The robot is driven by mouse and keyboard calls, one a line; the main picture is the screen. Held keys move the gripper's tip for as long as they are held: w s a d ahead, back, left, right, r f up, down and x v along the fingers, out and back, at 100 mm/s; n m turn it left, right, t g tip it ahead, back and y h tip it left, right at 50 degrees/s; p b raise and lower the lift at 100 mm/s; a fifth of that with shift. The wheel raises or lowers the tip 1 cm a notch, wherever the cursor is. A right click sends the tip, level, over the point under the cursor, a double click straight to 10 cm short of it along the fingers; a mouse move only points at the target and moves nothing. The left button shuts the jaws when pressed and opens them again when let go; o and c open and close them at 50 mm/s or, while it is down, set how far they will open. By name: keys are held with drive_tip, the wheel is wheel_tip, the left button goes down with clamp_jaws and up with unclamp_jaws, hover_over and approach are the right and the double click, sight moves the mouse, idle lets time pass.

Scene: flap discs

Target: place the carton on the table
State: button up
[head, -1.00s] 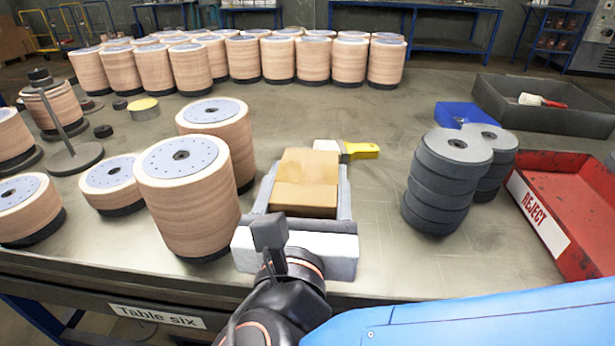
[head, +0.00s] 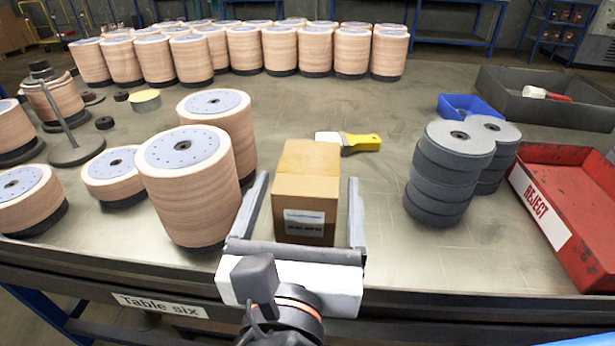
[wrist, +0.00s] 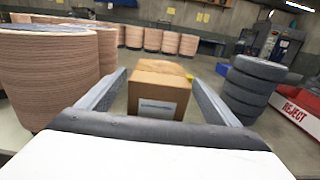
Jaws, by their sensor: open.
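The carton (head: 305,192) is a brown box with a white label on its near face. It sits upright on the table (head: 385,225) in the head view, with a stack of wood-coloured discs to its left. My gripper (head: 309,185) is open, its two grey fingers spread on either side of the carton with a gap at each side. The wrist view shows the carton (wrist: 160,92) ahead, between and beyond the finger ends, touching neither finger.
Tall disc stacks (head: 190,185) stand close to the left finger. Grey disc stacks (head: 449,172) and a red reject tray (head: 570,200) are to the right. A yellow-handled brush (head: 360,141) lies behind the carton. The table between carton and grey stacks is clear.

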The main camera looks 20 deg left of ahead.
drive_tip(key=shift+v, duration=1.15)
